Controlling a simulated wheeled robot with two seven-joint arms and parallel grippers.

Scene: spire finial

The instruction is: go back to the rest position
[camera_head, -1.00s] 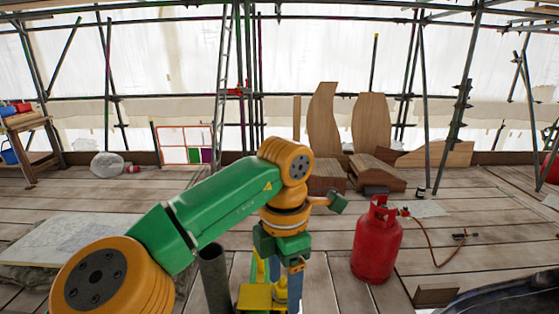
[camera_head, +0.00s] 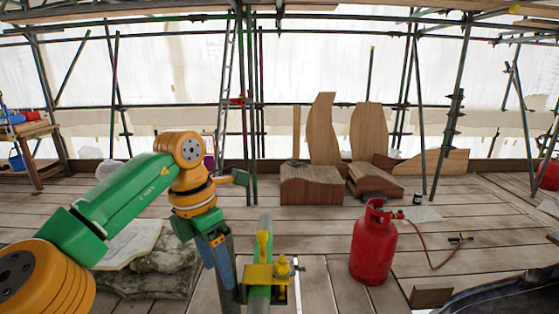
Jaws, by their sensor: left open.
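My left arm comes in from the left in green and orange. Its gripper (camera_head: 222,268) points down, with blue fingers, and is open; I see nothing held in it. A green and yellow upright fitting (camera_head: 264,250) with a yellow clamp-like part (camera_head: 268,272) stands to the right of the gripper, apart from it in the picture. A dark grey tube (camera_head: 230,250) shows close beside the fingers and is partly hidden by them. My right gripper is not in view.
A red gas cylinder (camera_head: 373,245) with a hose stands on the plank floor to the right. Carved wooden pieces (camera_head: 311,185) stand at the back. Open planks (camera_head: 320,235) lie between fitting and cylinder.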

